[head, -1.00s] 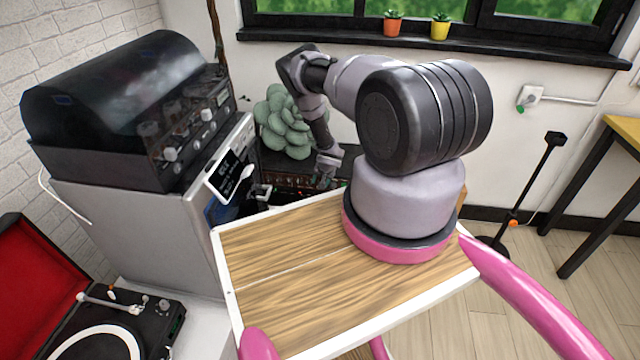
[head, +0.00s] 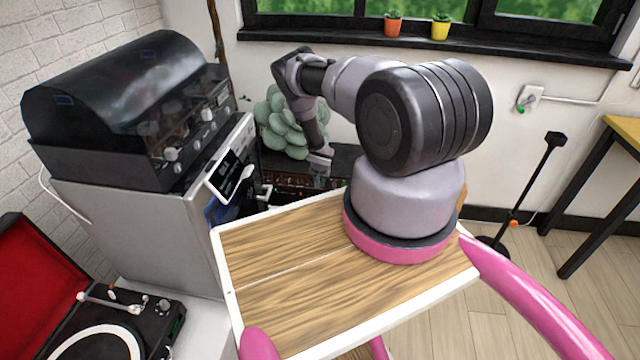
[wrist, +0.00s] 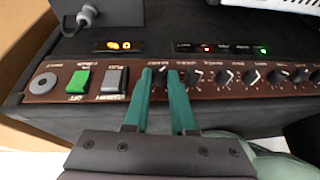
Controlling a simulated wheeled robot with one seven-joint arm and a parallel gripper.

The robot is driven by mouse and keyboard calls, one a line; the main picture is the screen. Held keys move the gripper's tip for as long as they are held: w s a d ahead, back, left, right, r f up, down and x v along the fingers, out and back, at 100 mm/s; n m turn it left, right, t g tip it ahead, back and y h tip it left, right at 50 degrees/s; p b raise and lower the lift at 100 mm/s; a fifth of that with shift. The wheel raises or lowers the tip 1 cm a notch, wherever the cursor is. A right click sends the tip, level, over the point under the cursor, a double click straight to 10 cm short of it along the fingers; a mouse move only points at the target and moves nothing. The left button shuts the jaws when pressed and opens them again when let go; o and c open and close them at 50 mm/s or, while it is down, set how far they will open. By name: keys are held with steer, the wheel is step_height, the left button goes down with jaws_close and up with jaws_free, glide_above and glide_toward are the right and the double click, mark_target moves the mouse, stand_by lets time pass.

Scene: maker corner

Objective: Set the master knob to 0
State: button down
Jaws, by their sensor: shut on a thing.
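A dark amplifier with a reddish-brown control panel (wrist: 52,92) fills the wrist view; its lit front also shows in the head view (head: 285,181). A row of small dark knobs with white pointer marks runs along the panel. My gripper (wrist: 160,73) has its teal fingers closed on the knob (wrist: 160,72) nearest the switches, one finger on each side. The fingers partly cover this knob, and I cannot read its label. The small amber display (wrist: 120,45) is lit, but its digits are hard to read.
Left of the held knob are a grey switch (wrist: 114,80), a green switch (wrist: 79,80) and a round jack (wrist: 42,84). Another knob (wrist: 194,77) sits close on the right. A grey cabinet (head: 140,220) and a green plant (head: 283,122) stand near the amplifier.

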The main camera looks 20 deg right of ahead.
steer(key=shift+w+a+n+g+h, duration=0.15)
steer(key=shift+g+h, duration=0.2)
steer(key=shift+h, duration=0.25)
steer(key=shift+w+a+n+g+h, duration=0.15)
steer(key=shift+g+h, duration=0.2)
steer(key=shift+h, duration=0.25)
steer(key=shift+s+d, duration=0.1)
steer(key=shift+s, duration=0.05)
steer(key=c, duration=0.7)
jaws_free()
steer(key=shift+c, duration=0.2)
steer(key=shift+r, duration=0.1)
steer(key=v, duration=1)
steer(key=shift+r, duration=0.3)
